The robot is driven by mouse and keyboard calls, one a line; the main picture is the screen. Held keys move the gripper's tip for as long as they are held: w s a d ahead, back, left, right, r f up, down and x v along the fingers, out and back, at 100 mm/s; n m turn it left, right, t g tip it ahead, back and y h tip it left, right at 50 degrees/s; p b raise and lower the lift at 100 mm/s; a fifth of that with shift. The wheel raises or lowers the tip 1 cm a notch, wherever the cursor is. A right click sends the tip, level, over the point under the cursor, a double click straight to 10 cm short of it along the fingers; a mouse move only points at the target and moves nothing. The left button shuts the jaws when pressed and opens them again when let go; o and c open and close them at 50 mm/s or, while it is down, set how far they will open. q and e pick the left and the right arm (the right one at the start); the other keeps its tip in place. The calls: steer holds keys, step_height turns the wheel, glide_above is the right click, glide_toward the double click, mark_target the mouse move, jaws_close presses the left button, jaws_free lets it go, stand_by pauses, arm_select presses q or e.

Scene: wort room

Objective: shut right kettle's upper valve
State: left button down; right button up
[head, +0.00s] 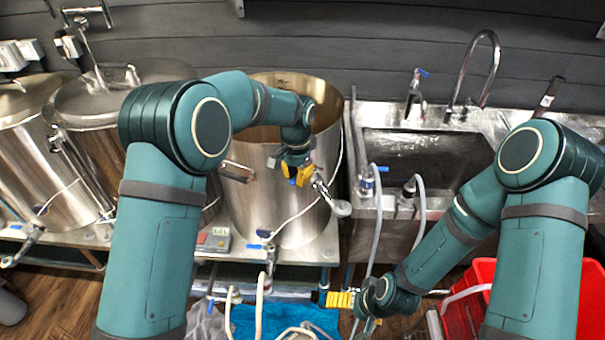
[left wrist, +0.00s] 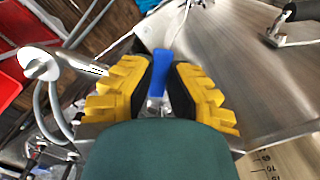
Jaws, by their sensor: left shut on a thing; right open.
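The right kettle (head: 240,205) is an open steel pot in the middle of the head view; its wall (left wrist: 235,60) fills the right of the left wrist view. Its upper valve (head: 322,190) sticks out from the right side, with a metal spout ending in a round white-grey tip (left wrist: 40,63). My left gripper (head: 297,174) is at this valve, its yellow fingers shut on the blue valve handle (left wrist: 161,72). The handle is mostly hidden by the gripper in the head view. My right gripper (head: 342,300) is open and empty, low in front of the bench.
A lower valve with a blue handle (head: 264,234) sits on the kettle's front. Other kettles (head: 30,150) stand left. A sink (head: 425,150) with taps and grey hoses (head: 378,215) is right. A red crate (head: 470,310) is at lower right.

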arm_select(q)
steer(key=shift+w+a+f+m+p, duration=0.15)
steer(key=shift+w+a+m+p, duration=0.25)
steer(key=shift+m, duration=0.5)
steer(key=shift+w+a+f+m+p, duration=0.1)
steer(key=shift+w+a+m+p, duration=0.3)
steer(key=shift+m, duration=0.5)
steer(key=c, duration=1.2)
jaws_free()
steer(key=o, duration=0.3)
steer(key=shift+w, duration=0.1)
steer(key=shift+r, duration=0.15)
step_height(320, 180, up, 12)
